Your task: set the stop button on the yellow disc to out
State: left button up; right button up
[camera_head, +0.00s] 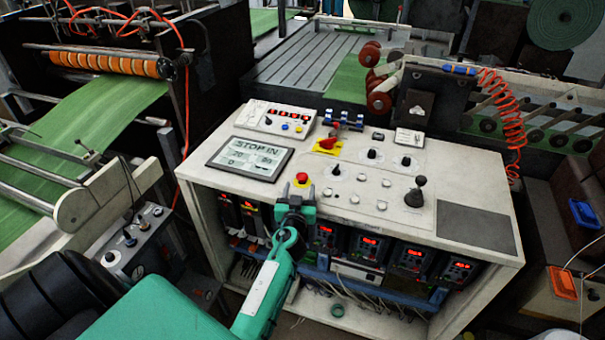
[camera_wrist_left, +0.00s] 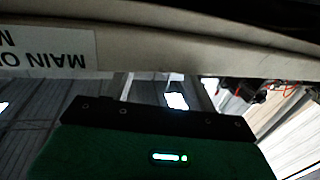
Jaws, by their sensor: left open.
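The stop button (camera_head: 302,179) is a red mushroom head on a yellow disc, near the front edge of the control desk top (camera_head: 390,215). A display (camera_head: 249,158) left of it reads "STOP IN". My left gripper (camera_head: 297,190) is open and empty at the desk's front edge, just in front of the button and partly overlapping its lower side in the head view. I cannot tell whether it touches the button. The left wrist view shows a pale panel edge with an upside-down "MAIN O" label (camera_wrist_left: 45,60), not the button. My right gripper is out of view.
A red rotary switch on a yellow plate (camera_head: 328,146) sits behind the button. Small knobs and a black joystick (camera_head: 415,195) stand to the right. Lit red controllers (camera_head: 370,247) fill the desk's open front below. A coiled orange hose (camera_head: 510,110) hangs at the right.

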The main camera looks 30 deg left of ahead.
aim_at(301, 180)
pick_arm(q)
jog(key=x, duration=0.6)
jog(key=shift+w+a+p, duration=0.15)
jog(key=shift+w+p, duration=0.1)
jog(key=shift+p, duration=0.05)
